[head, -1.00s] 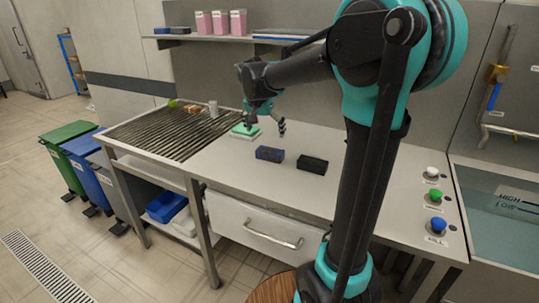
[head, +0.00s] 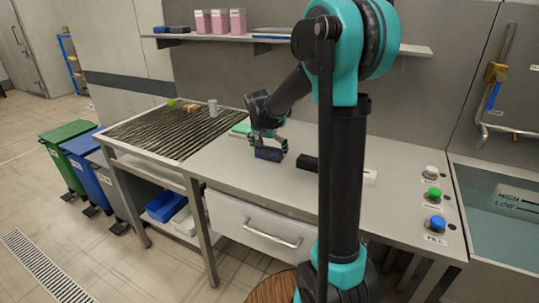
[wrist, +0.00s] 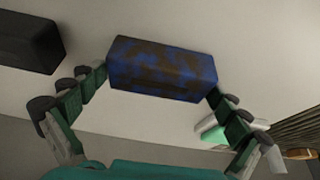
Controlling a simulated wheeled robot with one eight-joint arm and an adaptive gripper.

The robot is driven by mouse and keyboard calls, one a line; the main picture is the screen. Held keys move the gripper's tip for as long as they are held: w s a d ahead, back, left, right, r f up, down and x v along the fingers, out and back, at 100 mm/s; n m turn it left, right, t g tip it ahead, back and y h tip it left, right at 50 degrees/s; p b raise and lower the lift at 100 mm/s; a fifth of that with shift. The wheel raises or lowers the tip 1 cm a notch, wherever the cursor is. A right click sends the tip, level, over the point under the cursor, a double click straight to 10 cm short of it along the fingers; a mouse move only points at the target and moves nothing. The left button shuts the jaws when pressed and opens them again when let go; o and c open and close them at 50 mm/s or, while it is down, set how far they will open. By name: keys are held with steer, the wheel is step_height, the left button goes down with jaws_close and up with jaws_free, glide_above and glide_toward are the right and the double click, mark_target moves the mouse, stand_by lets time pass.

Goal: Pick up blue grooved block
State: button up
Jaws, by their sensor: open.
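The blue grooved block (head: 269,154) lies on the grey counter, with a dark mottled pattern on its blue faces in the wrist view (wrist: 162,70). My gripper (head: 268,143) is right over it in the head view. In the wrist view my gripper (wrist: 160,85) is open, with one finger near each end of the block. I cannot tell whether the fingertips touch it. The arm hides part of the counter behind it.
A black block (head: 307,163) lies just right of the blue one, close to my gripper. A green-and-white block (head: 241,128) lies behind to the left. A shelf (head: 225,36) hangs above.

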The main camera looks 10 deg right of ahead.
steer(key=c, duration=1.1)
steer(key=shift+o, duration=0.2)
steer(key=shift+r, duration=0.1)
